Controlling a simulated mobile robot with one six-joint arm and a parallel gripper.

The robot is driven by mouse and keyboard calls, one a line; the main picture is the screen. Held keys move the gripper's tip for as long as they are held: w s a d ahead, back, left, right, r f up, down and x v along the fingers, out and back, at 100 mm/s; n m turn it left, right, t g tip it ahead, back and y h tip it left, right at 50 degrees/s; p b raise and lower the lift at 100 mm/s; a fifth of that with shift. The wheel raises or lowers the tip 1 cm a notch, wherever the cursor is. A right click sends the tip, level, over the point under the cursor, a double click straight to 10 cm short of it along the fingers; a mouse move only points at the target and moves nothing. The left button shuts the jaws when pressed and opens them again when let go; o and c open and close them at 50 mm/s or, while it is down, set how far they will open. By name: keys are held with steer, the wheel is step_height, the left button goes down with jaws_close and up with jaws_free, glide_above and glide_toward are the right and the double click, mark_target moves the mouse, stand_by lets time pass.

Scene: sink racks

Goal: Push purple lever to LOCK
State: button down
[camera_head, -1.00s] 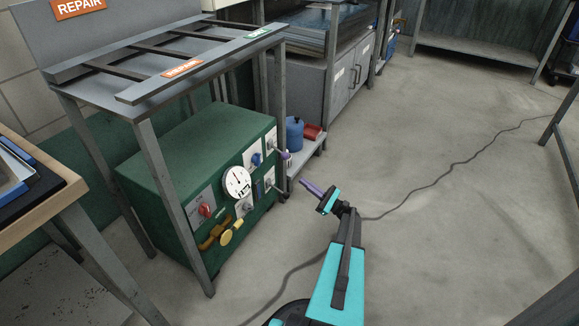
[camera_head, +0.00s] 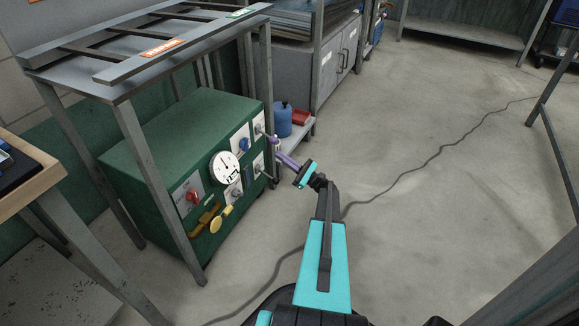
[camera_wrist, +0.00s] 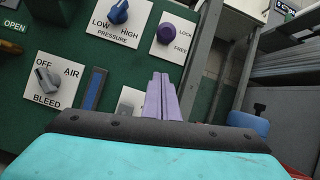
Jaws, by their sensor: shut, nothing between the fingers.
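The purple lever (camera_head: 271,139) sticks out from the upper right of the green cabinet's front. In the wrist view the purple lever (camera_wrist: 165,34) is seen nearly end-on, on a white plate marked LOCK and FREE. Its exact angle is hard to tell. My gripper (camera_head: 279,155) has purple fingers and is shut and empty. In the head view its tips are close to the lever, a little below it. In the wrist view the gripper (camera_wrist: 161,76) points at the panel below the LOCK/FREE plate, with a visible gap between tips and lever in the picture.
The green cabinet (camera_head: 175,130) also carries a gauge (camera_head: 224,168), a blue pressure knob (camera_wrist: 118,12), a grey bleed knob (camera_wrist: 47,78), a red knob and a yellow handle. A table leg (camera_head: 265,100) stands beside the panel. A blue canister (camera_head: 282,120) is behind.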

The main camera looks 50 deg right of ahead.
mark_target(268, 137)
steer(key=shift+w+a+r+b, duration=0.2)
steer(key=shift+r+b, duration=0.15)
steer(key=shift+r, duration=0.45)
steer(key=shift+w+a+r+b, duration=0.15)
steer(key=shift+r+b, duration=0.25)
steer(key=shift+r, duration=0.45)
steer(key=shift+w+a+r+b, duration=0.1)
steer(key=shift+a+r+b, duration=0.2)
steer(key=shift+r, duration=0.5)
steer(key=shift+d, duration=0.1)
steer(key=shift+r, duration=0.1)
steer(key=shift+r+p, duration=0.2)
steer(key=shift+p, duration=0.3)
